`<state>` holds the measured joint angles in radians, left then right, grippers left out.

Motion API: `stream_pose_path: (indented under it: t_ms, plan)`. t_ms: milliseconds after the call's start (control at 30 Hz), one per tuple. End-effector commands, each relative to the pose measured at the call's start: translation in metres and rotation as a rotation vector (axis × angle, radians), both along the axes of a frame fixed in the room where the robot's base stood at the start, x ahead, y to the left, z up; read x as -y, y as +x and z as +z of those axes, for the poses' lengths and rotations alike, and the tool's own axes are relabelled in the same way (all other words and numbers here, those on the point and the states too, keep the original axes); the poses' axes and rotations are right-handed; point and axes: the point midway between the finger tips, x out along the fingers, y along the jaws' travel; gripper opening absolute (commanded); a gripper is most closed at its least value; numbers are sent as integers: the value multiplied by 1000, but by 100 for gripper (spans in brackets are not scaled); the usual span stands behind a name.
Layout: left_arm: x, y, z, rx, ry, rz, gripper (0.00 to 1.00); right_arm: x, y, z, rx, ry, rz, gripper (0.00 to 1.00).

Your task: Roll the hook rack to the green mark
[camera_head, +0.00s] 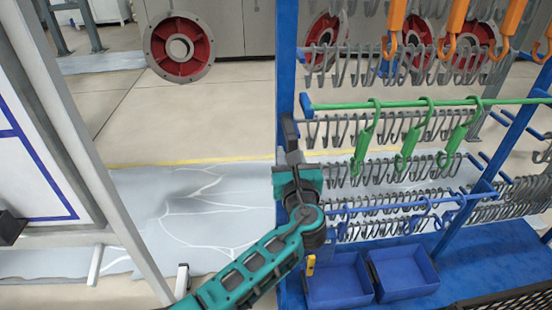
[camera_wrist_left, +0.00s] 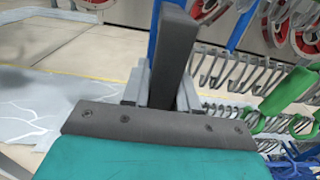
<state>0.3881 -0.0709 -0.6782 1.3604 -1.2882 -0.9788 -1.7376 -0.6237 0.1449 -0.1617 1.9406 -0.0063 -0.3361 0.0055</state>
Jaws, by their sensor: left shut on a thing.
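The hook rack (camera_head: 287,50) has a blue frame and fills the right half of the head view, with rows of grey hooks and some green and orange hooks. My left gripper (camera_head: 293,160) is at its left post, shut on a dark grey upright handle (camera_head: 290,130). In the left wrist view the handle (camera_wrist_left: 174,50) rises between the fingers of my left gripper (camera_wrist_left: 162,92), and the blue post stands behind it. My arm hides part of the lower post. No green floor mark can be made out. My right gripper is not in view.
Two blue bins (camera_head: 403,273) sit on the rack's blue base. A grey-framed panel (camera_head: 85,150) stands at the left. A grey sheet (camera_head: 190,215) lies on the floor between them, with a yellow line (camera_head: 190,162) behind it. A red wheel-like part (camera_head: 160,48) hangs beyond.

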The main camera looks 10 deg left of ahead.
Motion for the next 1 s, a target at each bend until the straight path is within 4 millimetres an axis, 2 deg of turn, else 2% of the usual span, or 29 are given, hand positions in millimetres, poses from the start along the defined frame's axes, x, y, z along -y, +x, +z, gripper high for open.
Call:
stream_pose_path:
  t_ms: [33, 100, 433, 467, 633, 667, 1000]
  plan:
    - [9, 1, 1, 2, -5, -13, 0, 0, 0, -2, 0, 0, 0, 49]
    - [12, 2, 1, 2, -4, -13, 0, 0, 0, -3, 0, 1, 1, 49]
    - [10, 2, 1, 1, -1, -4, 0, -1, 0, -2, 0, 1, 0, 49]
    - [10, 2, 1, 1, -1, -3, 30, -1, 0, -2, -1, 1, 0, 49]
    - [11, 2, 1, 1, -1, -5, 46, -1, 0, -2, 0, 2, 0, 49]
    - [11, 2, 1, 1, -1, -5, 49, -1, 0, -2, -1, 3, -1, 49]
    - [11, 3, 2, 2, -2, -7, 49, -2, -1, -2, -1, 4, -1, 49]
